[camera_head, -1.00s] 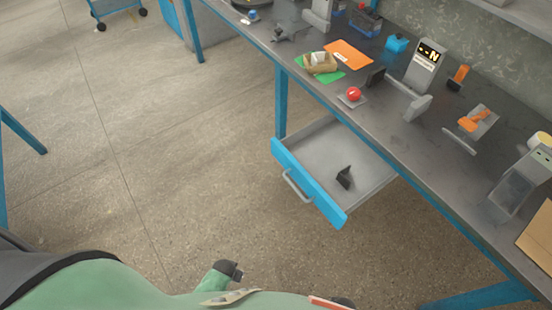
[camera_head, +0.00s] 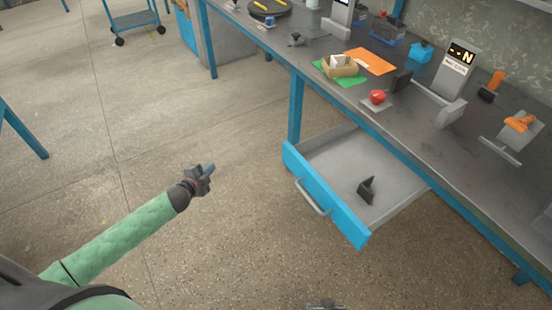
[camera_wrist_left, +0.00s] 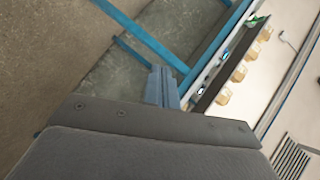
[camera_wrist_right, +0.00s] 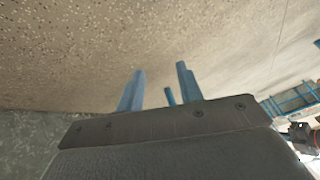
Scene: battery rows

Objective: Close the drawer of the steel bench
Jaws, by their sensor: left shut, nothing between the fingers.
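The drawer (camera_head: 325,196) of the steel bench (camera_head: 440,130) is pulled out. It has a blue front and a grey handle (camera_head: 312,198), and a small black bracket-like part (camera_head: 367,190) lies inside. My left gripper (camera_head: 208,171) is shut and empty, in the air to the left of the drawer front and apart from it. Its closed fingers also show in the left wrist view (camera_wrist_left: 162,88). My right gripper (camera_wrist_right: 160,92) is open in the right wrist view, with bare floor between its fingers. Only a small part of it shows at the bottom edge of the head view.
On the bench top stand a red button (camera_head: 377,97), a green mat (camera_head: 340,74) with a small box, an orange sheet (camera_head: 371,61) and a display unit (camera_head: 456,68). A blue cart (camera_head: 133,22) is far back. The floor left of the drawer is clear.

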